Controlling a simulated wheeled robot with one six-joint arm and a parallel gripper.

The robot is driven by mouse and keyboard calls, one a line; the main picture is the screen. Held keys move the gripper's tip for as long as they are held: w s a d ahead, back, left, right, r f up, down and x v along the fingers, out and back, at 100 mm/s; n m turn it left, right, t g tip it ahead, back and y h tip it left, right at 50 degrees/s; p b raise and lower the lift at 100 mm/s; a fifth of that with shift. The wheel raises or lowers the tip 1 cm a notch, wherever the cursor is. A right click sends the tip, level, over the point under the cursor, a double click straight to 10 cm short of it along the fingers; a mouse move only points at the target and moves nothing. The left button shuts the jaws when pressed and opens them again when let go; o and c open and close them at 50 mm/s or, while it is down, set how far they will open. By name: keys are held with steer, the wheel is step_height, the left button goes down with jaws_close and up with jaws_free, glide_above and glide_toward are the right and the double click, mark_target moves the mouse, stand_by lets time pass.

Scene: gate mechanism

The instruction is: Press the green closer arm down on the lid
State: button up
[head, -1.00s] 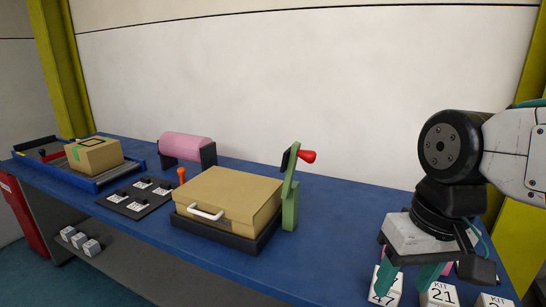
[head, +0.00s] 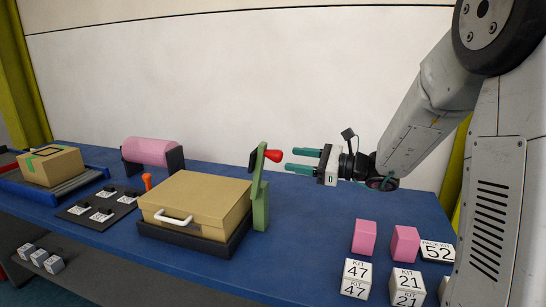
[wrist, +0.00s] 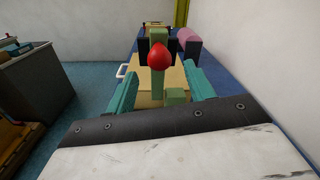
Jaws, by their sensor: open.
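The green closer arm (head: 258,172) stands upright at the right side of the lidded box, with a red knob (head: 274,156) near its top pointing right. The tan lid (head: 196,198) is down on its dark tray (head: 189,243) and has a white handle (head: 174,218) at the front. My gripper (head: 303,160) is open and empty, level, just right of the knob with a small gap. In the wrist view the red knob (wrist: 159,56) shows between and beyond my fingers (wrist: 159,88), with the green arm (wrist: 158,34) behind it.
A pink roller (head: 150,151), an orange knob (head: 147,181) and a black panel (head: 101,207) lie to the left. A taped carton (head: 50,166) sits on a conveyor at far left. Pink blocks (head: 364,237) and numbered kit boxes (head: 356,278) stand at the right front.

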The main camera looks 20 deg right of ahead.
mark_target(273, 155)
steer(key=x, duration=0.7)
steer(key=shift+w+a, duration=0.15)
steer(key=shift+a, duration=0.1)
jaws_close()
steer(key=shift+r, duration=0.1)
